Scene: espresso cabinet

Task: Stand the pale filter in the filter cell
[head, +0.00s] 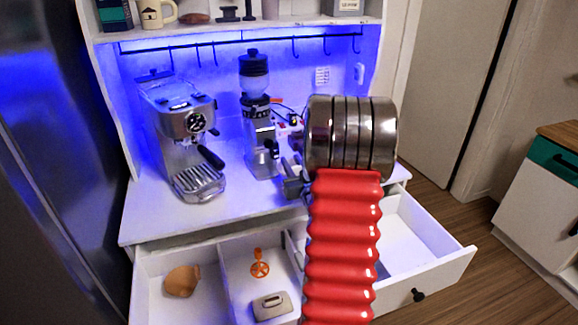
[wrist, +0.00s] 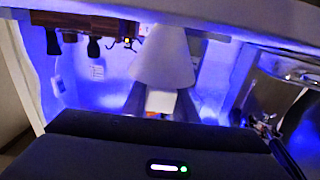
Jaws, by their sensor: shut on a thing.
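A pale, plain cone-shaped filter (wrist: 165,58) stands up between the fingers of my gripper (wrist: 161,103) in the wrist view, its narrow end at the top. The gripper is shut on it. In the head view my gripper (head: 293,182) shows only in part beside my red arm, above the counter's front edge, and I cannot make out the filter there. The open drawer (head: 460,262) below is divided into cells. My arm hides part of it, and I cannot tell which cell is the filter cell.
An orange-brown lump (head: 182,281) lies in the left cell. An orange tool (head: 260,264) and a beige box (head: 272,306) lie in the middle. The right part shows bare floor. The espresso machine (head: 185,135) and grinder (head: 257,115) stand on the counter.

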